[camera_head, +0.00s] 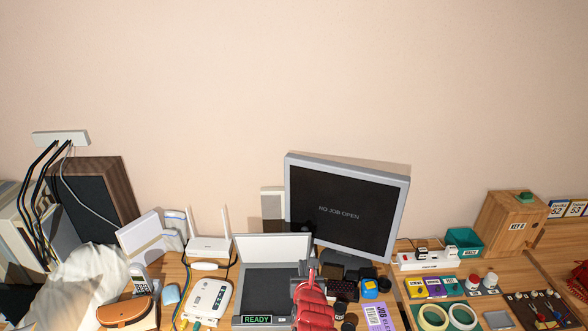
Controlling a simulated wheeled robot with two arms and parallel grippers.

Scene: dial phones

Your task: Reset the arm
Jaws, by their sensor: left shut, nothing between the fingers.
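My left gripper (307,270) shows at the bottom middle, with its red arm part coming up from the lower edge. Its fingertips are small and dark in this view, close together, with nothing seen between them. It is in front of the right side of an open grey case (270,281) with a green "READY" display, and I cannot tell whether it touches the case. My right gripper is not in the picture.
A monitor (345,212) reading "NO JOB OPEN" stands behind the gripper. A white router (208,247), a white device (208,299) and a brown pouch (125,312) are to the left. Tape rolls (432,317) and a wooden box (513,225) are to the right.

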